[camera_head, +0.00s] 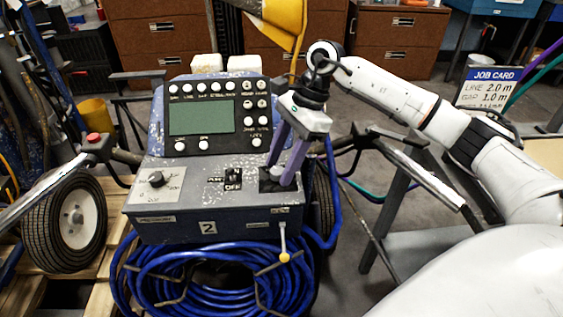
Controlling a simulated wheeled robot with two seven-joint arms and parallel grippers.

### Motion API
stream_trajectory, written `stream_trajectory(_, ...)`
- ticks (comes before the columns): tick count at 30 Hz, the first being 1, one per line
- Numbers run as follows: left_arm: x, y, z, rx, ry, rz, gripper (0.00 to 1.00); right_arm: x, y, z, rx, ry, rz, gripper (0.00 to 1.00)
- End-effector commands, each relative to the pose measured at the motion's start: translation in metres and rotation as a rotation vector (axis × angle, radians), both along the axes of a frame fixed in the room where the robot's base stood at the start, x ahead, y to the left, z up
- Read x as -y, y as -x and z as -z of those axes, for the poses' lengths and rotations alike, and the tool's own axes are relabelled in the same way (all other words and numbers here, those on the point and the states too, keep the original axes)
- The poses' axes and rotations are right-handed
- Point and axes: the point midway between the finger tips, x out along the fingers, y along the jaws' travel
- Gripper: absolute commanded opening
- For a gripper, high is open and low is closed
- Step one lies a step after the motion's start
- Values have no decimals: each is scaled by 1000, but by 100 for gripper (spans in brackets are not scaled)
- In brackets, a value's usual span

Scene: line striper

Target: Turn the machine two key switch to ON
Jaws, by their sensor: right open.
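Machine two (207,241) is a grey-blue line striper with a "2" label on its front. My right gripper (279,174) reaches down from the right with its purple fingers open. Its tips are at a small black plate (264,186) on the right end of the panel. A small pale piece, perhaps the key switch, shows between the tips; its position and any contact cannot be told. A black switch (232,178) with ON and OFF lettering sits left of the gripper. My left gripper is not in view.
A rotary knob (155,179) sits at the panel's left. A green screen (202,119) with several round buttons stands behind. Handlebars flank the machine, the left one with a red button (93,138). A blue hose coil (190,280) hangs below. A job card (490,88) stands at right.

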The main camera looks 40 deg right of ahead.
Motion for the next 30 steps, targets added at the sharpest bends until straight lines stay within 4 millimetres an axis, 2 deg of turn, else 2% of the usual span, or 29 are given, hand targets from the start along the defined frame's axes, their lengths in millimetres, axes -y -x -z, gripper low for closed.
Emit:
stream_trajectory(2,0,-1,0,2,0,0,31,0,0,0,0,0,0,43)
stream_trajectory(9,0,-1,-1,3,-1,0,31,0,0,0,0,-1,0,4)
stream_trajectory(20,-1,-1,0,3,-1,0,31,0,1,0,1,-1,58,4)
stream_trajectory(30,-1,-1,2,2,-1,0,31,-1,4,0,1,-1,307,4)
